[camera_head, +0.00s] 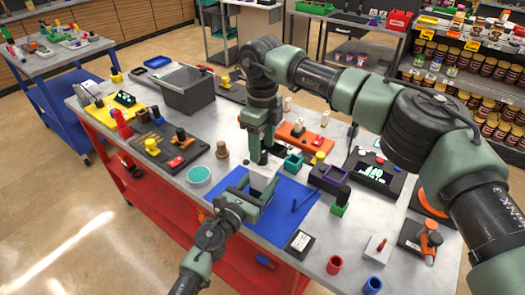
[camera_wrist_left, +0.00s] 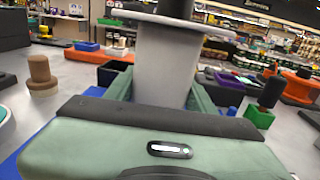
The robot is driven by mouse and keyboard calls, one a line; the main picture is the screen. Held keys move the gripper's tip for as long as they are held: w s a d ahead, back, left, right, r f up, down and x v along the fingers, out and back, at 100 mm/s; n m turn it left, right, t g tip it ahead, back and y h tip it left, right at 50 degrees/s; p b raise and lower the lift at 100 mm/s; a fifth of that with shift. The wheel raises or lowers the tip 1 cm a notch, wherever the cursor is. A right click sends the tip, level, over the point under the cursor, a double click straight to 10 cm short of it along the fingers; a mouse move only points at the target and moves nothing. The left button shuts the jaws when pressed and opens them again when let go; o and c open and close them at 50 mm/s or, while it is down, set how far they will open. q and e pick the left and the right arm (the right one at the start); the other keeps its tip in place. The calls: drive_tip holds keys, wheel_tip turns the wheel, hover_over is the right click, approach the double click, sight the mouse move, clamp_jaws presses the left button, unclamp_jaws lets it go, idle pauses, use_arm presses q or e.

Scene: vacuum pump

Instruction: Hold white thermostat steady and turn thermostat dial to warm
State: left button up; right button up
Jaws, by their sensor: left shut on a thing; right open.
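The white thermostat (camera_head: 262,181) stands over the blue mat (camera_head: 289,222) at the front middle of the table. In the left wrist view it is a pale upright block (camera_wrist_left: 163,62) with a dark round piece, seemingly the dial (camera_wrist_left: 165,18), at its top. My left gripper (camera_head: 256,190) is shut on the thermostat, with green fingers on both sides; they also show in the wrist view (camera_wrist_left: 163,92). My right gripper (camera_head: 264,160) points down just above and behind the thermostat. It is open; its fingertips partly hide the dial, and contact cannot be told.
A teal round dish (camera_head: 199,174) and a brown knob (camera_head: 222,150) lie left of the mat. A black-and-white device (camera_head: 299,243) lies at the mat's front right.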

sight(262, 153)
wheel_tip(262, 153, up, 10)
drive_tip(key=shift+f, duration=0.25)
use_arm(q)
drive_tip(key=o, duration=1.7)
